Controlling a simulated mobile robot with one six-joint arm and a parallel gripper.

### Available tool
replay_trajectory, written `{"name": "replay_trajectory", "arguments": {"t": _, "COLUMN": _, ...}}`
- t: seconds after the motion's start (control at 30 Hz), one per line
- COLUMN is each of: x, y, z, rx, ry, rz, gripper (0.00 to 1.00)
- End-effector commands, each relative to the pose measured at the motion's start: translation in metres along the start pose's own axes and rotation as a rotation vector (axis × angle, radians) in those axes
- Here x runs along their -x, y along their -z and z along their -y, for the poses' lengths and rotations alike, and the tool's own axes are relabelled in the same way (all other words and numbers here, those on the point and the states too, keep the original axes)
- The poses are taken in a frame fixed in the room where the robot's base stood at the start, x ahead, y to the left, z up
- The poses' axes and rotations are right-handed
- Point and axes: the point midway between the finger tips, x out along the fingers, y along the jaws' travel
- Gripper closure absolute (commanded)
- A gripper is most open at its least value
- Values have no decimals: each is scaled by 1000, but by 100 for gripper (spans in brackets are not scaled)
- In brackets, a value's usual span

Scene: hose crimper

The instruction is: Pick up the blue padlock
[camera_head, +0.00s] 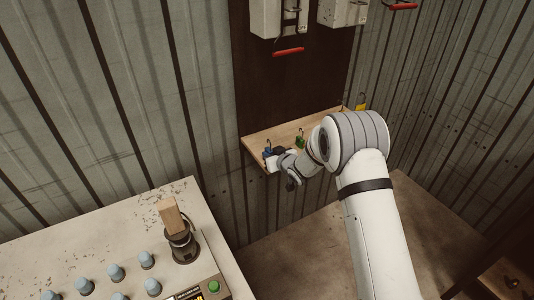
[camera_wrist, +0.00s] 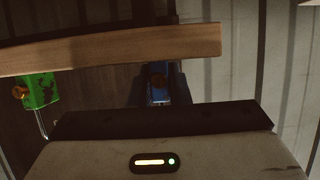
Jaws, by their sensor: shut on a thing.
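The blue padlock (camera_head: 267,151) is at the left end of a small wooden shelf in the head view, partly hidden by my gripper (camera_head: 275,156). In the wrist view the blue padlock (camera_wrist: 158,91) shows as a small dark blue shape between the fingers of my gripper (camera_wrist: 160,78). The fingers are shut on it. The view is dark, and I cannot tell whether the padlock still touches the shelf.
The wooden shelf (camera_head: 258,139) is fixed to a dark board. A green padlock (camera_head: 300,142) is close to the right of my gripper; it also shows in the wrist view (camera_wrist: 38,90). A yellow padlock (camera_head: 361,101) is farther right. A control panel (camera_head: 110,225) stands at lower left.

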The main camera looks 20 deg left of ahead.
Motion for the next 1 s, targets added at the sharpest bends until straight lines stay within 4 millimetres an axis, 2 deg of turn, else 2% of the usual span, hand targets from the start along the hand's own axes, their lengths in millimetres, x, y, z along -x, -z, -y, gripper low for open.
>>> {"name": "replay_trajectory", "arguments": {"t": 0.2, "x": 5, "y": 12, "z": 0, "rx": 2, "ry": -1, "rz": -2, "gripper": 100}}
{"name": "replay_trajectory", "arguments": {"t": 0.6, "x": 33, "y": 81, "z": 0, "rx": 1, "ry": 0, "rz": -3, "gripper": 100}}
{"name": "replay_trajectory", "arguments": {"t": 0.73, "x": 38, "y": 91, "z": 0, "rx": 1, "ry": 0, "rz": -1, "gripper": 100}}
{"name": "replay_trajectory", "arguments": {"t": 1.0, "x": 38, "y": 93, "z": 0, "rx": 0, "ry": 0, "rz": 0, "gripper": 100}}
